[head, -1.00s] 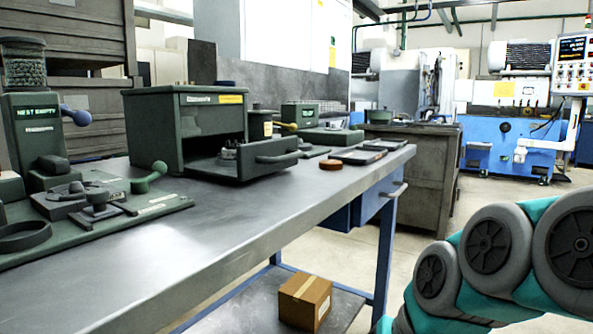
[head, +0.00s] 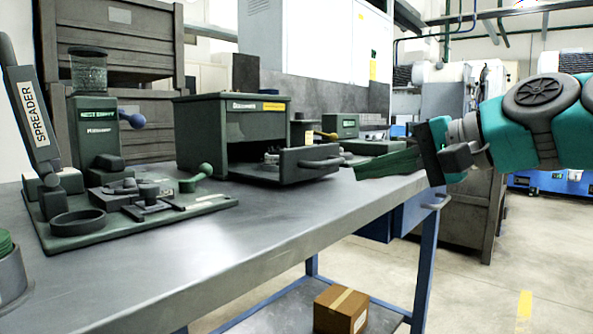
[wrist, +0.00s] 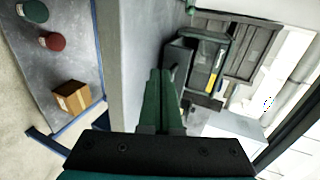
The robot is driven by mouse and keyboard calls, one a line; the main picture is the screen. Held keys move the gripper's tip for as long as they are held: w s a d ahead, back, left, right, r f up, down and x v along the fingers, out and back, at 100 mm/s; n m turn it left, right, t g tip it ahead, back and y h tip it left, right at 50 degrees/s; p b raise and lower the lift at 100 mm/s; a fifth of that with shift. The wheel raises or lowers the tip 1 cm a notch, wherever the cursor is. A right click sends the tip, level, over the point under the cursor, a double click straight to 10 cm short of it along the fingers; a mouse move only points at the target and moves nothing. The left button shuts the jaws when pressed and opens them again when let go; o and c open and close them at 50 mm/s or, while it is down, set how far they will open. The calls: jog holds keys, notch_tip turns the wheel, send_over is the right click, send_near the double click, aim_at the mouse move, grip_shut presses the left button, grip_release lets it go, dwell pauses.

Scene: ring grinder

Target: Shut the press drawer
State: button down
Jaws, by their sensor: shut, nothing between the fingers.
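The press is a dark green box (head: 225,118) with a yellow label, standing on the grey workbench in the head view. Its drawer (head: 305,172) is pulled out toward the right, with a bar handle (head: 320,163) on its front and a small metal part inside. My gripper (head: 358,171) comes in from the right, above the bench edge, with its long green fingers shut and empty. The fingertips point left toward the drawer front; I cannot tell whether they touch it.
A smaller green device (head: 345,127) is behind the drawer. A cardboard box (head: 341,309) sits on the lower shelf. The bench front (head: 250,240) is clear.

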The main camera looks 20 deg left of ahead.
jog(key=r, duration=0.1)
jog(key=b, duration=0.1)
send_near(288, 170)
jog(key=shift+y, duration=0.4)
jog(key=a+f, duration=0.1)
jog(key=w+a+f, duration=0.1)
jog(key=a, duration=0.2)
jog(key=shift+w+a+f, duration=0.15)
jog(key=shift+w+f, duration=0.25)
jog(key=shift+w+a, duration=0.25)
jog(key=shift+a, duration=0.4)
jog(key=shift+a+r, duration=0.1)
jog(key=shift+w+a, duration=0.1)
jog(key=shift+a, duration=0.1)
jog(key=w+a+p, duration=0.2)
jog(key=a, duration=0.3)
jog(key=w+a+p, duration=0.2)
jog(key=a+p, duration=0.1)
jog(key=a, duration=0.2)
jog(key=w+a+p, duration=0.2)
jog(key=a, duration=0.3)
jog(key=shift+w+r+p, duration=0.1)
jog(key=shift+w+p, duration=0.05)
jog(key=shift+p, duration=0.25)
jog(key=shift+d, duration=0.1)
